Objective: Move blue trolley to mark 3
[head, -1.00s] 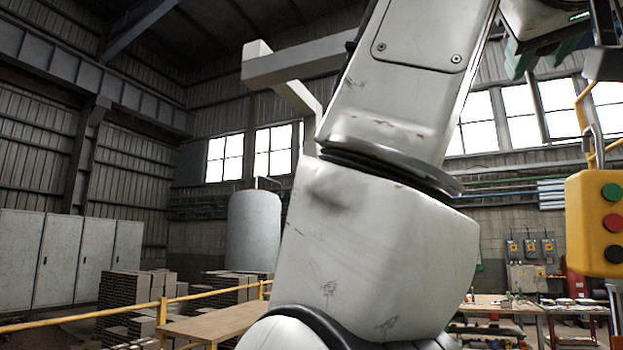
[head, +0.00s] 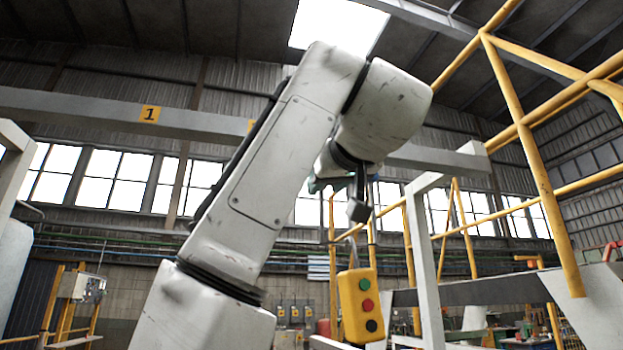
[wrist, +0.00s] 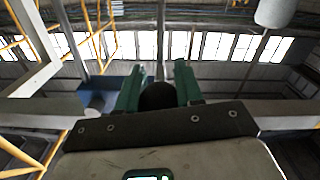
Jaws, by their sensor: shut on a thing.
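In the wrist view my gripper (wrist: 158,78) has its two green fingers on either side of a dark round thing (wrist: 158,97) and is shut on it. A blue boxy part (wrist: 118,83), perhaps the blue trolley, shows just left of the fingers; much of it is hidden. In the head view my gripper (head: 322,184) is small and mostly hidden behind my arm, near the overhead beam (head: 60,104). The beam carries a yellow plate marked 1 (head: 150,114). A second yellow plate (head: 250,125) is mostly covered by my arm. No mark 3 is readable.
A yellow pendant (head: 358,305) with green, red and black buttons hangs right of my arm. A white post (head: 424,270) and yellow frame bars (head: 535,165) stand on the right. A white support (head: 12,160) is at the left edge.

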